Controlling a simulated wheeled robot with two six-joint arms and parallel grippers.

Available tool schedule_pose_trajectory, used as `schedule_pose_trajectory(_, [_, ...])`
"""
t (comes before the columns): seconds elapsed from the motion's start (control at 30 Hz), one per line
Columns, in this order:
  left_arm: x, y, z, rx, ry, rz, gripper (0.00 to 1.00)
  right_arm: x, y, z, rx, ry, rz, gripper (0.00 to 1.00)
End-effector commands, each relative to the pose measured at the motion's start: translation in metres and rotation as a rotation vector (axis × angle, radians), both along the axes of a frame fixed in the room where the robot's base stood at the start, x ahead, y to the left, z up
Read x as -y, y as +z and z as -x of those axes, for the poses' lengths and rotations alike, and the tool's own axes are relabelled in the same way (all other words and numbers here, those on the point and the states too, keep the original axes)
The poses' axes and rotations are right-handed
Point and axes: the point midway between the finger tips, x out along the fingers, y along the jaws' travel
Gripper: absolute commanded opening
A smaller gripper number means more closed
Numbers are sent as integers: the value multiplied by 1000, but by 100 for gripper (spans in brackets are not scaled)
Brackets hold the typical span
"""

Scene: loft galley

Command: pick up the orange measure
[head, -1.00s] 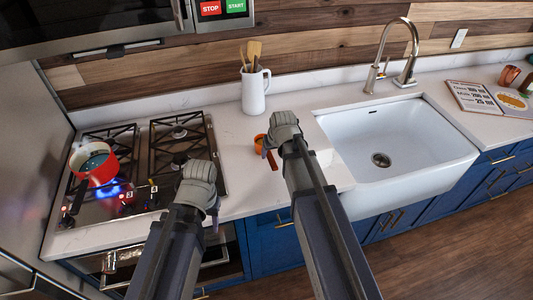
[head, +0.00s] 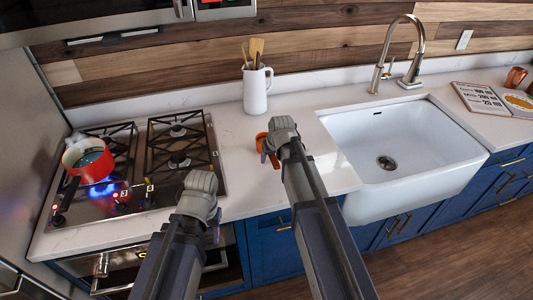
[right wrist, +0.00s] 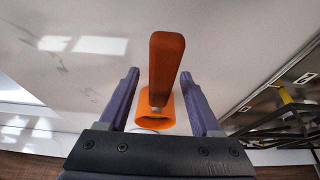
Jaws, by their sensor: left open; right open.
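The orange measure (head: 262,143) lies on the white counter between the stove and the sink. My left gripper (head: 207,218) is open and empty over the front edge of the counter by the stove.
A red pot (head: 90,160) stands on a lit burner of the gas stove (head: 178,195). A white pitcher (head: 256,92) with wooden utensils stands behind the measure. The white sink (head: 395,140) and tap (head: 418,45) are to the right, with a recipe board (head: 480,98) beyond.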

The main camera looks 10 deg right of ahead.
Motion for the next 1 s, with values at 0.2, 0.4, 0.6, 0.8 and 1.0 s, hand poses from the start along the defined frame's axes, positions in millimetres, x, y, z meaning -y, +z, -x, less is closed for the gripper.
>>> schedule_pose_trajectory(0.2, [0, 1, 0, 0, 0, 0, 50, 0, 1, 0, 0, 0, 0, 53])
schedule_pose_trajectory(0.4, [0, 1, 0, 0, 0, 0, 50, 0, 1, 0, 0, 0, 0, 30])
schedule_pose_trajectory(0.6, [0, 1, 0, 0, 0, 0, 50, 0, 1, 0, 0, 0, 0, 8])
schedule_pose_trajectory(0.8, [0, 1, 0, 0, 0, 0, 50, 0, 1, 0, 0, 0, 0, 0])
schedule_pose_trajectory(1.0, [0, 1, 0, 0, 0, 0, 50, 0, 1, 0, 0, 0, 0, 0])
